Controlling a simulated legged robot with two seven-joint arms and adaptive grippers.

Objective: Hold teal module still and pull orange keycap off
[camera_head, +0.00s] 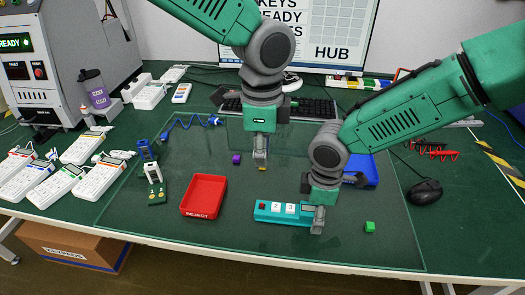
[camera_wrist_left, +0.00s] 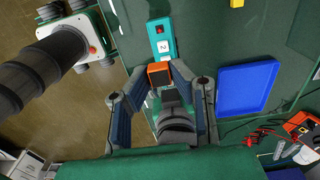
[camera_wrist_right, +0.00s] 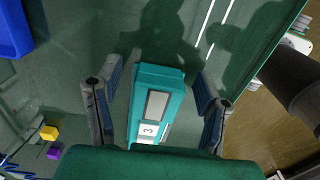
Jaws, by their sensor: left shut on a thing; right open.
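A grey rectangle shows beside the 3; no orange cap shows there. In the left wrist view the orange keycap (camera_wrist_left: 159,74) is between the fingertips of my left gripper, which is shut on it. In the head view my left gripper (camera_head: 261,164) is beyond the module; its cap is hard to make out.
A red reject tray (camera_head: 204,196) stands left of the module, and a blue tray (camera_head: 363,171) is behind my right arm. A purple cube (camera_head: 236,158), a green cube (camera_head: 370,227) and a yellow cube (camera_wrist_right: 48,132) lie loose. The front mat is mostly clear.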

